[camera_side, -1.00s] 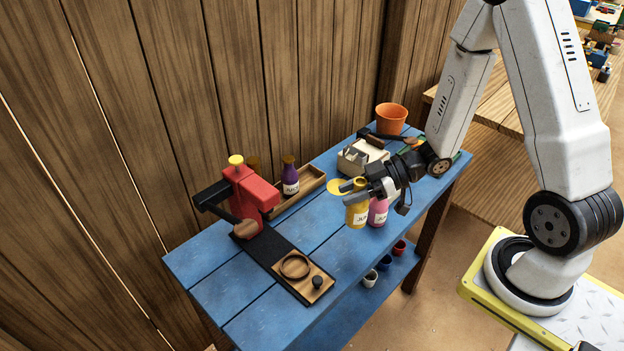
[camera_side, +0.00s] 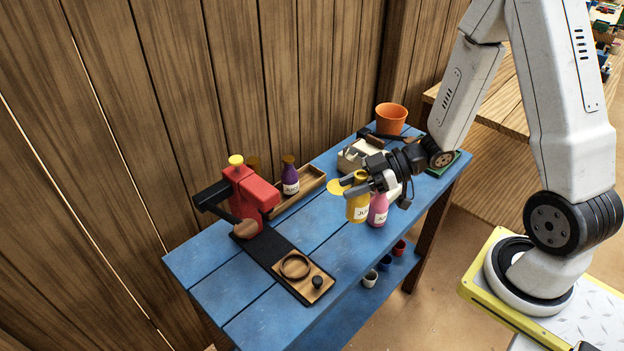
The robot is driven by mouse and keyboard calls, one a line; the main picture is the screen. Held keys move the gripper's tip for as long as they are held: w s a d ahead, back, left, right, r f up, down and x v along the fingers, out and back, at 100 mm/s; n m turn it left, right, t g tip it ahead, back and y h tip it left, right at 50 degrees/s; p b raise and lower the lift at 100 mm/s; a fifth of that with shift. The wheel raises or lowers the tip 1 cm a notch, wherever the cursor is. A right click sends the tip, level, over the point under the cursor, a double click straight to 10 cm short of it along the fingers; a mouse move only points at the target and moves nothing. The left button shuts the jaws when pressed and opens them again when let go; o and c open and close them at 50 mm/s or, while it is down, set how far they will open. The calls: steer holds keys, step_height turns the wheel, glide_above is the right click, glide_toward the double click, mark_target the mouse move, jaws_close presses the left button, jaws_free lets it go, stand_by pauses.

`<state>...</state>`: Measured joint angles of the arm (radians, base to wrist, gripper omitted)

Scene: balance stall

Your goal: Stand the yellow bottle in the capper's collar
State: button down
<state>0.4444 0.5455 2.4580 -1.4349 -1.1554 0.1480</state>
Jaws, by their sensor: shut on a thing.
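The yellow bottle (camera_side: 358,207) is upright with a white label, beside the pink bottle (camera_side: 378,211) at the table's front edge. My gripper (camera_side: 356,186) is shut on the yellow bottle near its neck. Whether the bottle's bottom is clear of the table is hard to tell. The capper (camera_side: 250,193) is a red press with a dark lever, at the left of the table. Its collar (camera_side: 283,273) is a dark ring on a wooden plate at the front end of the black base, and is empty.
A purple bottle (camera_side: 290,181) stands in a wooden tray (camera_side: 315,182) behind. A pale box (camera_side: 352,158) and an orange pot (camera_side: 391,118) are farther back. A dark knob (camera_side: 317,282) sits beside the collar. Blue boards between bottle and collar are clear.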

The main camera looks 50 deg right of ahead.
steer(key=shift+w+a, duration=0.1)
steer(key=w+a, duration=0.4)
steer(key=a, duration=1)
steer(key=shift+a+f, duration=0.15)
steer(key=shift+f, duration=0.1)
steer(key=shift+w+f, duration=0.1)
steer(key=shift+f, duration=2.05)
steer(key=shift+f, duration=1.75)
steer(key=shift+f, duration=0.15)
